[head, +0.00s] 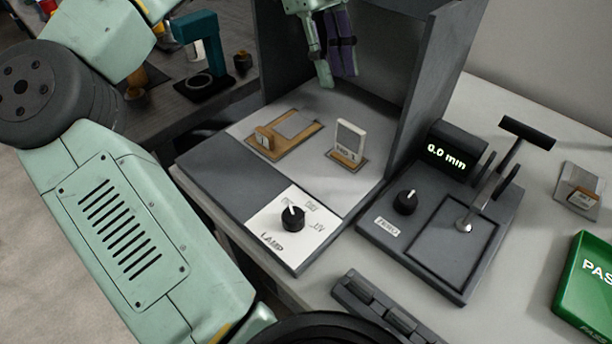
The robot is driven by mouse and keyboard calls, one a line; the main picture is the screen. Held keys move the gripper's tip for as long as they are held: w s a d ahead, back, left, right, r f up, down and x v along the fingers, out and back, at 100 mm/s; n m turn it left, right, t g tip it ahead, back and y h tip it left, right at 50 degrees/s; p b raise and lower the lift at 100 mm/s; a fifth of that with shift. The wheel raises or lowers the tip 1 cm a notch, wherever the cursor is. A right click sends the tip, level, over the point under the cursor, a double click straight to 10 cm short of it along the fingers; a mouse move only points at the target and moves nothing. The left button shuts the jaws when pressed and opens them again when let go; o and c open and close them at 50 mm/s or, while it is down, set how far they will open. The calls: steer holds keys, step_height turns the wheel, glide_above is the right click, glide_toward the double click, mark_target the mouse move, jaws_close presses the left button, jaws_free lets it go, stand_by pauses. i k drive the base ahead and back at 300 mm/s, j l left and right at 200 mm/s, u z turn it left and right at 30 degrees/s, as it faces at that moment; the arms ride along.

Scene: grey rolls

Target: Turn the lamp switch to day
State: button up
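The lamp switch (292,218) is a round black knob with a white pointer line, on a white plate (272,222) marked LAMP at the front of the grey booth. Its pointer points up and slightly left, toward the leftmost of several small labels around it. The labels are too small to read surely; the one at the right looks like UV. My gripper (338,80) hangs inside the booth at the top of the view, behind and above the switch and apart from it. One finger looks pale green, the other dark purple. The gap between them is unclear.
In the booth stand a wooden holder (283,138) and a small white upright block (350,138). The booth's right wall (424,90) rises beside my gripper. To the right are a gauge (450,151) reading 0.0 mm, with a knob and lever, and a green PASS bin (580,290).

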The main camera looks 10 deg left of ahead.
mark_target(293, 217)
steer(key=k+l+u, duration=0.15)
steer(key=k+l, duration=0.6)
steer(key=l, duration=0.1)
